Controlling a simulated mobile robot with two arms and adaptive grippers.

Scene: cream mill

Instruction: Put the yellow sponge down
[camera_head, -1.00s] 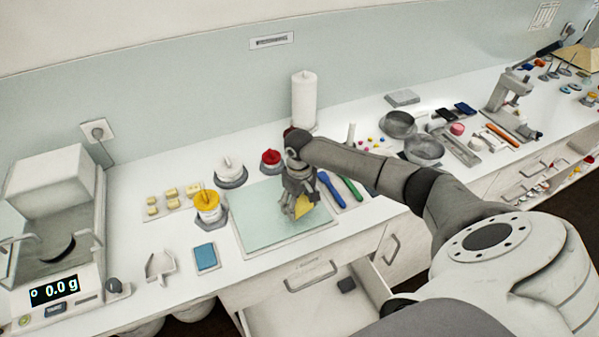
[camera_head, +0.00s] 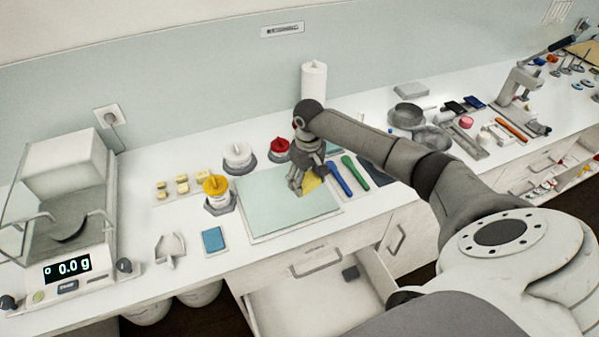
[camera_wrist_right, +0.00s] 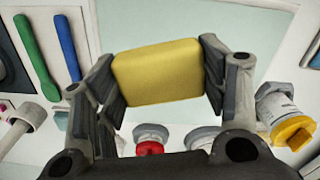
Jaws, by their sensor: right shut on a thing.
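The yellow sponge (camera_head: 311,183) is between the fingers of my right gripper (camera_head: 303,183), over the right part of the pale green mat (camera_head: 268,207). The right gripper is shut on it. In the right wrist view the sponge (camera_wrist_right: 158,72) fills the space between the two fingers (camera_wrist_right: 160,85), with the mat behind it. I cannot tell whether the sponge touches the mat. My left gripper is not in view.
Blue and green tools (camera_head: 340,178) lie right of the mat. A yellow-topped jar (camera_head: 217,190), a white-lidded jar (camera_head: 238,157) and a red one (camera_head: 280,148) stand left and behind. A blue pad (camera_head: 213,240) lies left. An open drawer (camera_head: 310,302) sits below. The mat's left part is clear.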

